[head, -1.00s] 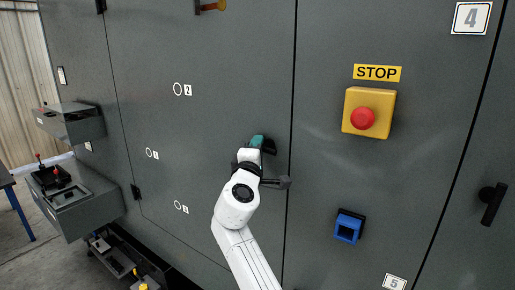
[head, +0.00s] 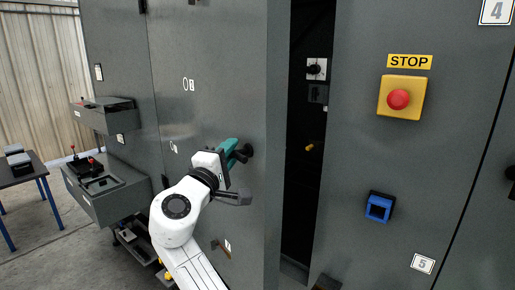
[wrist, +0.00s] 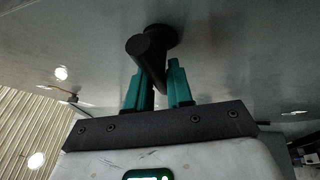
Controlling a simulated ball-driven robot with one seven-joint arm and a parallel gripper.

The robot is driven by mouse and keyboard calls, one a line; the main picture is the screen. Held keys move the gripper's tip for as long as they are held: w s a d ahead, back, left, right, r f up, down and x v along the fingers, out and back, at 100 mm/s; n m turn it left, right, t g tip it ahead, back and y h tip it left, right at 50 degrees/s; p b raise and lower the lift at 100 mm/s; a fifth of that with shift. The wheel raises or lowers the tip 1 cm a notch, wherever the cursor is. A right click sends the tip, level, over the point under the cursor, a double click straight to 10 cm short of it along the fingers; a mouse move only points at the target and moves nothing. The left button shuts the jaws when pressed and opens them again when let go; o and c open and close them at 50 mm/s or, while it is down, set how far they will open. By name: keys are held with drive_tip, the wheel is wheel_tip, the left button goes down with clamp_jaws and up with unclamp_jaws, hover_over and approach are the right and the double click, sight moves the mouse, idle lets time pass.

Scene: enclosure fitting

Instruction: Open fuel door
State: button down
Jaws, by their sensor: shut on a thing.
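The grey cabinet door (head: 222,80) on the left stands ajar, with a tall dark gap between its edge and the panel with the STOP sign. Its black handle (head: 245,152) sits near that edge. My gripper (head: 229,152) is at the handle. In the wrist view, the teal fingers (wrist: 158,88) are on either side of the black handle (wrist: 149,56), which stands out from the door face. The exact contact with the fingers is partly hidden there. No label naming a fuel door is visible.
The gap shows a dark interior with a black rotary switch (head: 315,69) and a yellow part (head: 309,148). A red stop button (head: 399,99) and a blue socket (head: 379,207) are on the right panel. Control boxes (head: 105,187) stand at left.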

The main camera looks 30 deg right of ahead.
drive_tip(key=a+b, duration=0.2)
drive_tip(key=a, duration=1.2)
drive_tip(key=shift+w+a+f, duration=0.15)
drive_tip(key=shift+w, duration=0.15)
drive_tip(key=c, duration=1.1)
unclamp_jaws()
drive_tip(key=shift+s, duration=0.1)
drive_tip(key=shift+a, duration=0.1)
drive_tip(key=b+v, duration=0.2)
drive_tip(key=v, duration=0.8)
drive_tip(key=shift+s+a+b, duration=0.2)
drive_tip(key=shift+a+b, duration=0.05)
drive_tip(key=shift+b, duration=0.1)
drive_tip(key=shift+c, duration=0.3)
